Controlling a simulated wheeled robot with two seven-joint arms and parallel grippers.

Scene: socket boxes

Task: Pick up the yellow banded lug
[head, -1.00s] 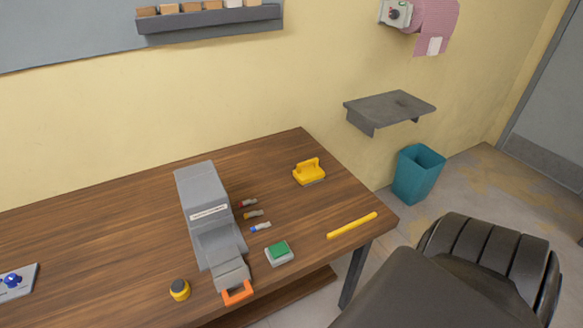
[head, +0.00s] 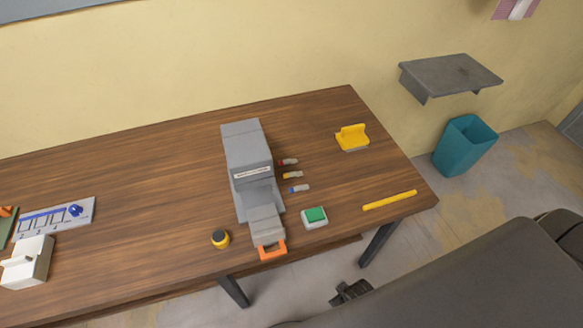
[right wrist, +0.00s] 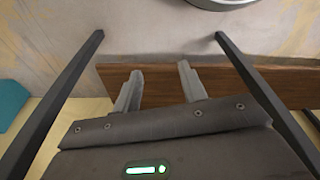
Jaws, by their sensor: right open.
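The yellow banded lug (head: 292,175) is a small metal piece with a yellow band. It lies on the wooden table (head: 150,165) just right of a grey machine (head: 246,150). It sits between a red banded lug (head: 288,162) and a blue banded lug (head: 299,188). My right gripper (right wrist: 160,76) shows two grey fingers, apart, with nothing between them in the right wrist view. That view shows no lug. My right arm fills the lower right of the head view, off the table. My left gripper is out of view.
A black-and-yellow round item (head: 220,238) and the machine's orange handle (head: 272,250) are near the front edge. A teal bin (head: 465,146) stands on the floor.

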